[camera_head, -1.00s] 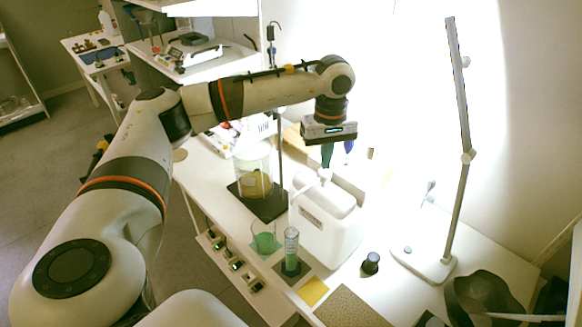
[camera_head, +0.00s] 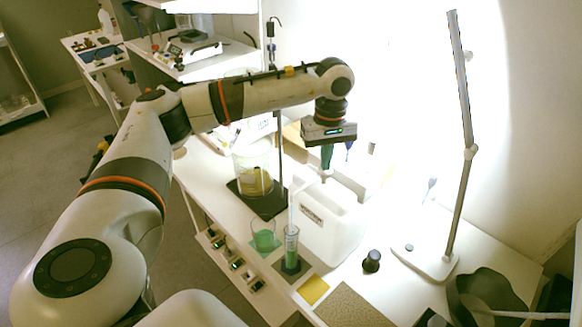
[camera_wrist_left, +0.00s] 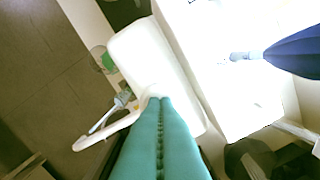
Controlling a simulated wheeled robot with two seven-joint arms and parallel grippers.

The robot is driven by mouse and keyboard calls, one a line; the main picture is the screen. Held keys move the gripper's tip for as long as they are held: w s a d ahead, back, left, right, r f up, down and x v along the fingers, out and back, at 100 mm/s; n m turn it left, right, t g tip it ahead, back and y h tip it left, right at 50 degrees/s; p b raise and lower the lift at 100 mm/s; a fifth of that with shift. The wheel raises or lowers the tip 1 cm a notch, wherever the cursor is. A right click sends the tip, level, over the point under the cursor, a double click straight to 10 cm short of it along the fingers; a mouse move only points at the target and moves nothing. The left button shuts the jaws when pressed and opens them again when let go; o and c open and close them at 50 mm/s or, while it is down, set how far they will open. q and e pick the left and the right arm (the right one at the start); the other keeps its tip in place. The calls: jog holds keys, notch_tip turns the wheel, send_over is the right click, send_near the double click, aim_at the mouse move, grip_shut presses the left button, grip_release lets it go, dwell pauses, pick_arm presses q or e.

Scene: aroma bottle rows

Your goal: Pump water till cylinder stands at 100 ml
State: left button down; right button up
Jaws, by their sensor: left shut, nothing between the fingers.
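My left gripper (camera_head: 328,160) is shut and empty, pointing down onto the pump head of the white canister (camera_head: 335,235). In the left wrist view, its teal fingers (camera_wrist_left: 160,115) lie together over the canister's top. The white spout (camera_wrist_left: 105,132) reaches out to the graduated cylinder (camera_head: 291,250), which stands upright beside the canister and holds green liquid. A pale streak runs from the spout down to the cylinder mouth. The liquid level cannot be read. My right gripper is not in view.
A beaker of green liquid (camera_head: 263,237) stands left of the cylinder. A larger vessel with yellowish contents (camera_head: 256,181) is behind it. A lamp stand (camera_head: 425,262) and a small dark knob (camera_head: 371,261) are on the right. A yellow square (camera_head: 313,291) lies in front.

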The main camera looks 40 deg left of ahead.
pick_arm(q)
jog(key=shift+s+f+b, duration=0.1)
jog(key=shift+f+b, duration=0.35)
jog(key=shift+f, duration=0.3)
jog(key=shift+r, duration=0.15)
jog(key=shift+r+p, duration=1)
jog(key=shift+r, duration=0.45)
notch_tip(320, 180, up, 6)
jog(key=p, duration=0.3)
jog(key=shift+p, duration=0.3)
